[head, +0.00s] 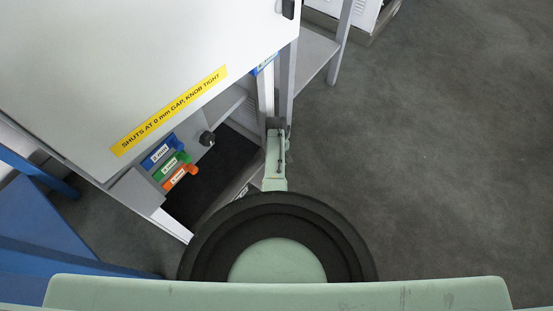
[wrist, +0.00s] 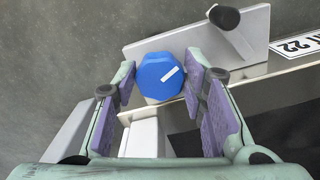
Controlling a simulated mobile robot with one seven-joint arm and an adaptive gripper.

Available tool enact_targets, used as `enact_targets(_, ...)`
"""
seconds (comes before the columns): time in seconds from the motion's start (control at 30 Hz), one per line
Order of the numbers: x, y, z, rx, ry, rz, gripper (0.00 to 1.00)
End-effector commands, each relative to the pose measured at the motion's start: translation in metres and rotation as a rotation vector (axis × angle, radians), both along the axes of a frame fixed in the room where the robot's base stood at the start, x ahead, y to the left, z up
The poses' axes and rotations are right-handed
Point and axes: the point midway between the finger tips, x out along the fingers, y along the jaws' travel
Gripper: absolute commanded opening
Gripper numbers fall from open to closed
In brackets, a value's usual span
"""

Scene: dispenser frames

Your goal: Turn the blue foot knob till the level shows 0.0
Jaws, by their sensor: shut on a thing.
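The blue foot knob (wrist: 158,76) is in the upper middle of the wrist view, a faceted blue cap with a white mark pointing up and to the right. My gripper (wrist: 163,84) has its purple-padded fingers on both sides of the knob and is shut on it. In the head view my pale green arm (head: 275,170) reaches down beside the cabinet; I cannot make out the fingertips or the blue knob there. No level reading can be seen in either view.
A white cabinet panel (head: 150,60) with a yellow label (head: 168,110) stands at upper left, above blue, green and orange tags (head: 174,160) and a black knob (head: 207,138). A grey plate (wrist: 245,40) with a black knob (wrist: 224,17) is close by the fingers. Floor at right is clear.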

Motion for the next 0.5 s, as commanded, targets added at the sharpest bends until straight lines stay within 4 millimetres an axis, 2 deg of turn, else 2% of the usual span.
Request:
enact_targets(0.23,-0.0008,0.0002,0.0003,0.0,0.002,-0.108,0.11)
enact_targets(0.5,-0.001,0.0004,0.0,0.0,0.002,-0.148,0.11)
